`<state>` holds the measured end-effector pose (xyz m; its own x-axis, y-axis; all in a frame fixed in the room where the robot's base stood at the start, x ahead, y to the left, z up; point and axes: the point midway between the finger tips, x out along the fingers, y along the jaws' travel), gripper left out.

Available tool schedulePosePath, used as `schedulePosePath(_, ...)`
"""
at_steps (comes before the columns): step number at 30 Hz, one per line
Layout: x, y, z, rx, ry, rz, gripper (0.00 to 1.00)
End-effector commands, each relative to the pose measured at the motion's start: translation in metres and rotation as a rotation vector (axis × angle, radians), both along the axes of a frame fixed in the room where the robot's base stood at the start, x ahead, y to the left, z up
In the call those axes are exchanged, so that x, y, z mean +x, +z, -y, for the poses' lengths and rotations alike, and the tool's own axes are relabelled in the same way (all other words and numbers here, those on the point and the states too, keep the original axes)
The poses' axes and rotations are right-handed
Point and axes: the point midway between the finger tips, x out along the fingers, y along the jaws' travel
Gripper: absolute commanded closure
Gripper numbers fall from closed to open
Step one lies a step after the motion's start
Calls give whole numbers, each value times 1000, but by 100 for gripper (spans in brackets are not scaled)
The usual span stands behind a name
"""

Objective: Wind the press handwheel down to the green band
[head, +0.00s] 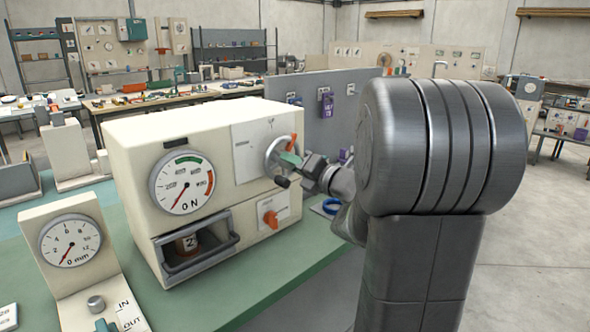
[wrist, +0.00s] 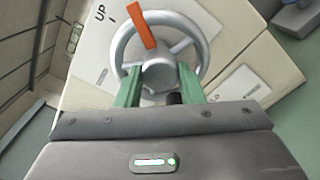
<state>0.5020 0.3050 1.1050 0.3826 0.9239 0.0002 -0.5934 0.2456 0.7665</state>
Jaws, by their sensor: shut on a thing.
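The press (head: 130,150) is a cream box on a green bench. An orange strip (wrist: 140,29) crosses the rim near the top. My gripper (head: 290,160) is at the wheel, its green fingers (wrist: 159,80) on either side of the hub and shut on the wheel. A dark knob (head: 282,182) sticks out low on the wheel. The force dial (head: 170,180) has a green band (head: 188,159) at its top; its red needle points down-left, near 0 N.
A dial gauge (head: 72,243) marked in mm stands left of the press, its needle near 0. An open bay (head: 200,260) in the press front holds an object labelled 2. An orange lever (head: 270,218) is below the wheel.

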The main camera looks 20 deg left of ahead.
Motion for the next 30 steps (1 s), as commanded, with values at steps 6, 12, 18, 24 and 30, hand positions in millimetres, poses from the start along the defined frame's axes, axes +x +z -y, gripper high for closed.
schedulePosePath(6,0,-1,0,78,-1,-190,88)
schedulePosePath(12,0,0,0,149,0,-366,88)
schedulePosePath(18,0,0,0,221,-1,-543,88)
schedulePosePath(24,0,1,0,295,-1,-719,88)
schedulePosePath(30,0,1,0,368,0,-895,88)
